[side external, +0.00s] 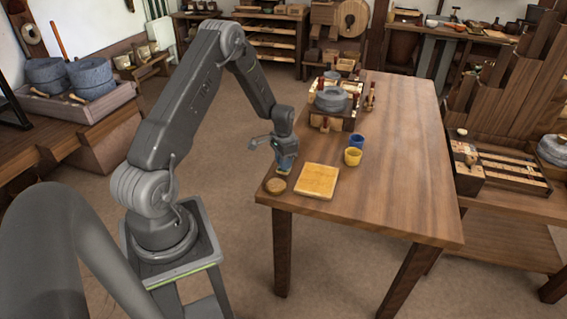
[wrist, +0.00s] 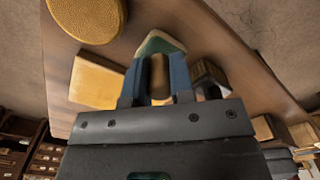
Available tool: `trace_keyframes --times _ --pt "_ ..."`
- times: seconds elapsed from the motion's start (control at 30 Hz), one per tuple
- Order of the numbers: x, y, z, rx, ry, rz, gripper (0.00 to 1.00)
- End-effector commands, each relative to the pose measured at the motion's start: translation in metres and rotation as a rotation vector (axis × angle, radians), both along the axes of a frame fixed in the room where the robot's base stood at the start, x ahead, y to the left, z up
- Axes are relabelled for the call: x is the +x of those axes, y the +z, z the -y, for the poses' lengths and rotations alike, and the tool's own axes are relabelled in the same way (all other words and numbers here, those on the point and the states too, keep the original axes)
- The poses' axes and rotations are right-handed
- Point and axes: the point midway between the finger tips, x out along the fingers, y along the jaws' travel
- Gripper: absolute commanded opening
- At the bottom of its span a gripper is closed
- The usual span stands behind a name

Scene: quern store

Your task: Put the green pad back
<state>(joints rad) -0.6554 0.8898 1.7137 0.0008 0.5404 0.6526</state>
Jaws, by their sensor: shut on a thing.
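My gripper (side external: 285,160) is low over the left edge of the table's near end. In the wrist view its blue fingers (wrist: 158,80) are shut on a brown, handle-like piece. A green surface with a pale edge, which looks like the green pad (wrist: 160,43), shows just beyond the fingertips and appears joined to that piece. The fingers hide part of it. In the side view only a small pale bit shows below the fingertips, and I cannot tell whether it touches the table.
A round tan disc (side external: 275,186) and a square yellowish board (side external: 316,181) lie close to the gripper. A yellow cup (side external: 353,157) and a blue cup (side external: 356,141) stand farther back. A grey quern (side external: 331,99) stands beyond them. The table's right side (side external: 405,185) is clear.

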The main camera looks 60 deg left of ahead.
Motion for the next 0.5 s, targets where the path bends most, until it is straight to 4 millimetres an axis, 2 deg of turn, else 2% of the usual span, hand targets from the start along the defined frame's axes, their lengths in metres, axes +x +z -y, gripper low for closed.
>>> trace_keyframes --times 0.1,0.43,0.47,0.5 --pt "0.0003 -0.009 -0.0006 0.001 0.0 0.002 0.03" --pt "0.0001 -0.0117 -0.0006 0.001 0.0 0.001 0.03" --pt "0.0003 -0.0111 -0.0007 0.001 0.0 0.002 0.25" --pt "0.0002 -0.011 -0.0007 0.001 0.0 0.002 0.29"
